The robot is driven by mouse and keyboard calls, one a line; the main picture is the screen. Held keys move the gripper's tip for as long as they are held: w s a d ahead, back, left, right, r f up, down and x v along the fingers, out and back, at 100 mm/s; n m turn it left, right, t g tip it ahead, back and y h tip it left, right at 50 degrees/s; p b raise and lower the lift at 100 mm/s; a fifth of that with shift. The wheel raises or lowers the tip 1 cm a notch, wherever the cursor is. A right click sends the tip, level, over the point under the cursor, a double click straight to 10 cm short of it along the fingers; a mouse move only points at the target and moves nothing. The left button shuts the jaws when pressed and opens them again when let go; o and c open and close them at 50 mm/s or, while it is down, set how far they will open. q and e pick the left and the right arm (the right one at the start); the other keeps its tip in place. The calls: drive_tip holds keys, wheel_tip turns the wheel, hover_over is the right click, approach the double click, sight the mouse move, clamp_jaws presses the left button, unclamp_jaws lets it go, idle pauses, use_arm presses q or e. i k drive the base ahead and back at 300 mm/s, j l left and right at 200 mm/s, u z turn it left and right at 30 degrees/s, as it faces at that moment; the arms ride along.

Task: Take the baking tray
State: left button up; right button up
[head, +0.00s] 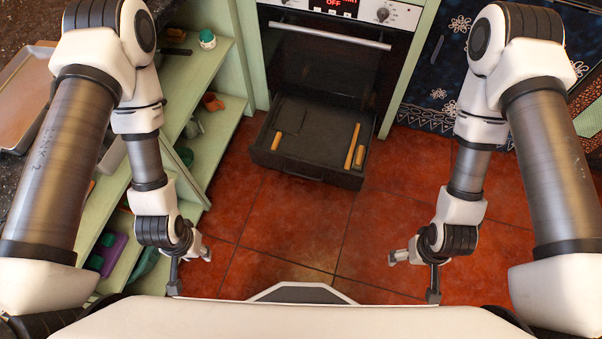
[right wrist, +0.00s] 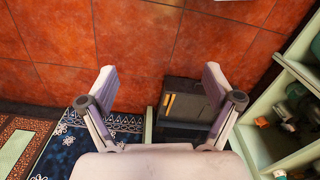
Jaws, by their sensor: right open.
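A shallow metal baking tray (head: 22,100) with a pale rim lies on the dark countertop at the far left of the head view. The left edge of the picture cuts it off, and my left arm hides part of its right side. My left gripper (head: 190,273) is open and empty, low over the floor, well apart from the tray. My right gripper (head: 413,277) is open and empty over the floor on the other side. Its spread fingers also show in the right wrist view (right wrist: 158,85), with nothing between them. The tray is not in that view.
The oven's lower drawer (head: 312,175) stands open with wooden-looking utensils inside; it also shows in the right wrist view (right wrist: 178,125). Green open shelves (head: 222,120) hold small items at left. A patterned blue cloth (head: 432,90) hangs at right. The red tiled floor (head: 290,225) is clear.

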sight(25, 81)
drive_tip(key=u, duration=1.65)
